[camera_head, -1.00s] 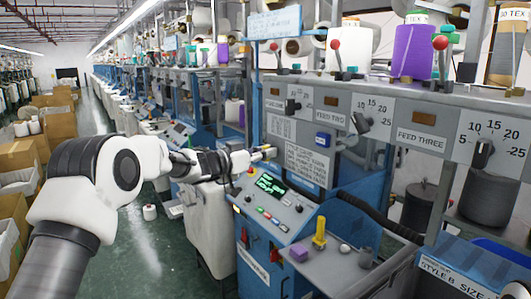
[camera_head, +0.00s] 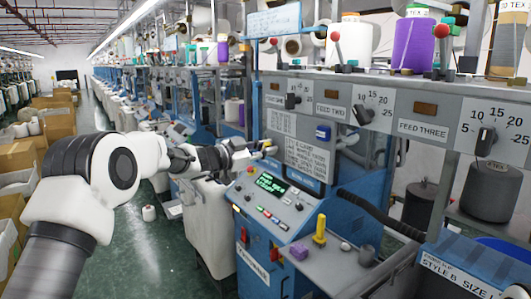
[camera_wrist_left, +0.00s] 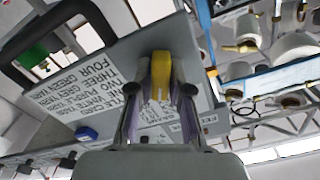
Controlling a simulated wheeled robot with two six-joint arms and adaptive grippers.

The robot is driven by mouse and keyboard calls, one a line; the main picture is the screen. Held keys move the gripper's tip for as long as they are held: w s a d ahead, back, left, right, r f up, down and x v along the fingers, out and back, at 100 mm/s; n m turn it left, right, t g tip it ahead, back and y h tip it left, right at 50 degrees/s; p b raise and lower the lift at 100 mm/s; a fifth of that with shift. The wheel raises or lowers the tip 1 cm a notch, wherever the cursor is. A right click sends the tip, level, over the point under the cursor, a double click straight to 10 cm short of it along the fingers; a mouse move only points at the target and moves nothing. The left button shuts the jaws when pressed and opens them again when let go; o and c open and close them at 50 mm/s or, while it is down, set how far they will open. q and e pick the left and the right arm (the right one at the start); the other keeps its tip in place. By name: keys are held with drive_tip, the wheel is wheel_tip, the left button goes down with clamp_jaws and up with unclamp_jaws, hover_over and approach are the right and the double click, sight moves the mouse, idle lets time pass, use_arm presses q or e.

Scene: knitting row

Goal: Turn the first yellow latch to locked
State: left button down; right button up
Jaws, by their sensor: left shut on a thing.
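My left gripper (camera_head: 264,147) reaches in from the left to the front of the blue and grey knitting machine, beside the printed text plate. In the left wrist view the two fingers (camera_wrist_left: 160,98) are shut on a yellow latch (camera_wrist_left: 160,72), one finger on each side of it. The latch stands in front of a grey panel. In the head view only small yellow bits show at the fingertips, so the latch's angle and any locked marking cannot be read. My right gripper is not in view.
Below the gripper is a control panel (camera_head: 268,190) with a green-lit screen and buttons. A side shelf (camera_head: 335,262) holds a yellow upright piece (camera_head: 320,230) and a purple block (camera_head: 299,251). Feed dials (camera_head: 486,137) line the upper front.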

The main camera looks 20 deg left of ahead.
use_arm(q)
drive_tip(key=m+b, duration=0.1)
drive_tip(key=m, duration=0.1)
drive_tip(key=m+b, duration=0.1)
drive_tip(key=m, duration=0.1)
drive_tip(key=m+b, duration=0.1)
drive_tip(key=m, duration=0.1)
drive_tip(key=shift+d+f+m+b, duration=0.1)
drive_tip(key=shift+f+m+b, duration=0.2)
drive_tip(key=shift+f+b, duration=0.1)
drive_tip(key=m+b, duration=0.2)
drive_tip(key=m, duration=0.2)
drive_tip(key=shift+b, duration=0.4)
drive_tip(key=shift+r+m+b, duration=0.1)
drive_tip(key=shift+m+b, duration=0.45)
drive_tip(key=shift+m, duration=0.55)
drive_tip(key=c, duration=1.1)
unclamp_jaws()
drive_tip(key=v, duration=1.2)
drive_tip(key=shift+w, duration=0.1)
